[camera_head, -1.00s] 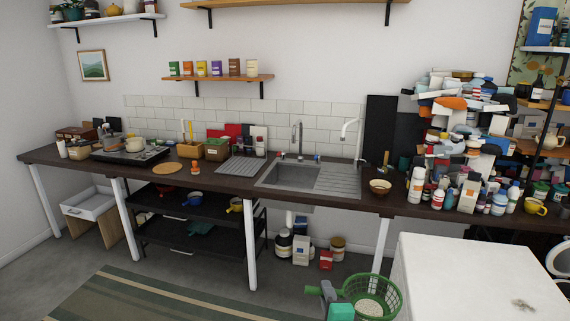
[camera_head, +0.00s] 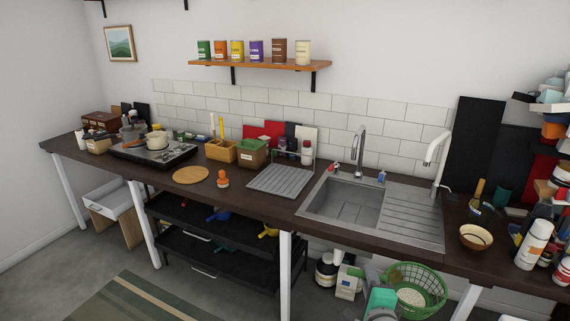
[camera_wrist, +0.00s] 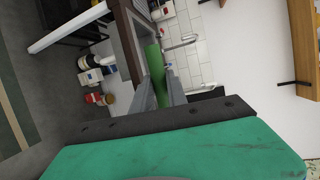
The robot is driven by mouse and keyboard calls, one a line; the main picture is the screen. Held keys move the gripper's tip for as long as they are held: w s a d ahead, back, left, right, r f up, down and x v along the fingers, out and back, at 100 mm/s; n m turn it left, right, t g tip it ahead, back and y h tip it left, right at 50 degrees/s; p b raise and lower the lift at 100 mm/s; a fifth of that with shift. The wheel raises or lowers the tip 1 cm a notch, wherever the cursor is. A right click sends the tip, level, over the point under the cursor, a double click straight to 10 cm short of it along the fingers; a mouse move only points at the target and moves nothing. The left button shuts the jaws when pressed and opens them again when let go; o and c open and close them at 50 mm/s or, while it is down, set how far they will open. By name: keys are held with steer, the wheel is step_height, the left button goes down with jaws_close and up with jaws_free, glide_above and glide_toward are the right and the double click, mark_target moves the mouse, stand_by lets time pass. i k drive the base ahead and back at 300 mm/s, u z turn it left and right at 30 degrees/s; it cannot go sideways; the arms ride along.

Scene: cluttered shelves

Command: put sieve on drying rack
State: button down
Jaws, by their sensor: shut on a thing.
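The sieve (camera_head: 432,276) is a green, round, basket-like thing with holes in its wall and a pale inside. In the head view it is low at the front, in front of the counter and below its top, beside my gripper (camera_head: 374,278). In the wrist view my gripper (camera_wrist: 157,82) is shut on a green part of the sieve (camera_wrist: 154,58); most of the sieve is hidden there. A grey ribbed drying rack (camera_head: 280,180) lies on the dark counter, left of the sink.
The sink (camera_head: 345,203) with its tap (camera_head: 358,150) is right of the rack. A brown box (camera_head: 252,156) and bottles (camera_head: 306,152) stand behind the rack; an orange-topped bottle (camera_head: 223,180) is to its left. A wooden bowl (camera_head: 476,238) sits right of the sink.

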mark_target(272, 177)
steer(key=i, duration=1.2)
steer(key=u, duration=1.6)
steer(key=i, duration=1.65)
steer(key=z, duration=0.05)
